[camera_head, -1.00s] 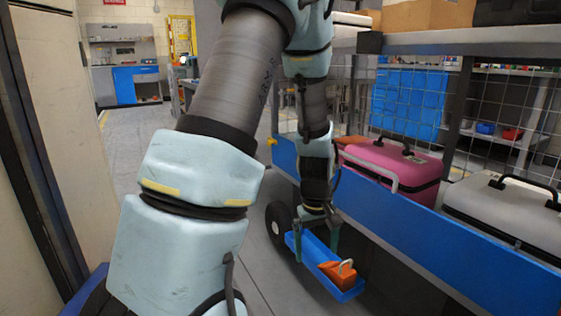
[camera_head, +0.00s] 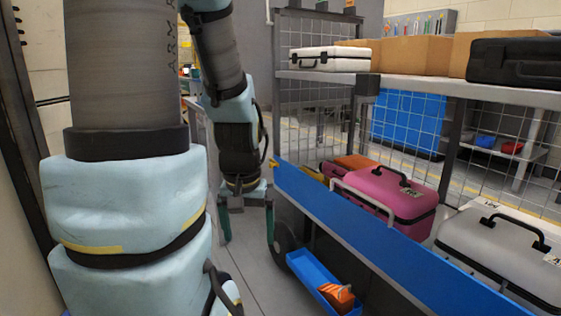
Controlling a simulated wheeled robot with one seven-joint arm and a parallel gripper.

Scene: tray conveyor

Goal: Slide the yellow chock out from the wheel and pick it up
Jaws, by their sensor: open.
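My gripper (camera_head: 247,224) hangs pointing down, its two green fingers wide apart with nothing between them. Its right finger overlaps the left edge of the dark cart wheel (camera_head: 284,240) in the picture; I cannot tell whether they touch. No yellow chock shows. An orange wedge (camera_head: 338,294) with a pale handle lies at the near end of a blue trough (camera_head: 308,266), low beside the cart. The trough's far end is close to the wheel. Part of the wheel is hidden by the finger and the cart's blue side.
The cart's blue side rail (camera_head: 380,235) runs along the right, with a pink case (camera_head: 392,195) and a grey case (camera_head: 490,240) behind it. An upper shelf (camera_head: 420,83) overhangs them. Bare grey floor (camera_head: 250,285) lies left of the trough.

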